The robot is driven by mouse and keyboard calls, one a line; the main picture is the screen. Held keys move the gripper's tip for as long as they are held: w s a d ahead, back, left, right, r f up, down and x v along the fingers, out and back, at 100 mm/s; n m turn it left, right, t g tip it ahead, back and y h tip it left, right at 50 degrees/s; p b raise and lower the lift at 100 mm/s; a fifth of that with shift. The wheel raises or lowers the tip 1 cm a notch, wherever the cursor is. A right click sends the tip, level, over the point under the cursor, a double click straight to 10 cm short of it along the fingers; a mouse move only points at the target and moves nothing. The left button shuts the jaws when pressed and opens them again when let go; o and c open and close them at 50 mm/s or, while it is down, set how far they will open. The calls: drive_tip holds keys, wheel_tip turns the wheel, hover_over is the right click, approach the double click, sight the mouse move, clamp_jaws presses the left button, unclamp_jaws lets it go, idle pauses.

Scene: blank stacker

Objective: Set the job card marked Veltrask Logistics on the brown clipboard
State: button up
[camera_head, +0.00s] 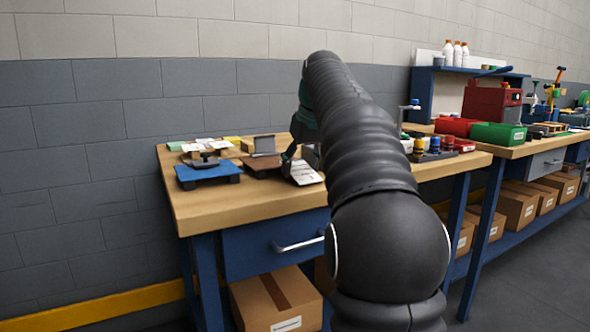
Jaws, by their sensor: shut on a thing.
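The brown clipboard (258,163) lies on the wooden bench, with a grey upright plate (265,144) at its back. My gripper (291,160) is just right of it, partly hidden behind my dark arm. It is shut on a white printed card (306,174), which is tilted, with its lower end toward the front of the bench. The print is too small to read, so I cannot tell if it says Veltrask Logistics. I cannot tell if the card touches the bench or the clipboard's right edge.
The wooden bench (240,204) is clear in front. Several small jars (418,146) stand to the right, beyond my arm.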

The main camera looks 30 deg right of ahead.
sight(300, 166)
drive_tip(key=r, duration=0.1)
drive_tip(key=r+p, duration=0.1)
drive_tip(key=r, duration=0.2)
drive_tip(key=shift+s+d+r+p, duration=0.15)
drive_tip(key=shift+s+d+p, duration=0.1)
drive_tip(key=shift+d+p, duration=0.05)
drive_tip(key=s+d+r+p, duration=0.2)
drive_tip(key=s+d+r, duration=0.4)
drive_tip(key=s+d, duration=0.1)
drive_tip(key=shift+s+d, duration=0.15)
drive_tip(key=shift+s, duration=0.35)
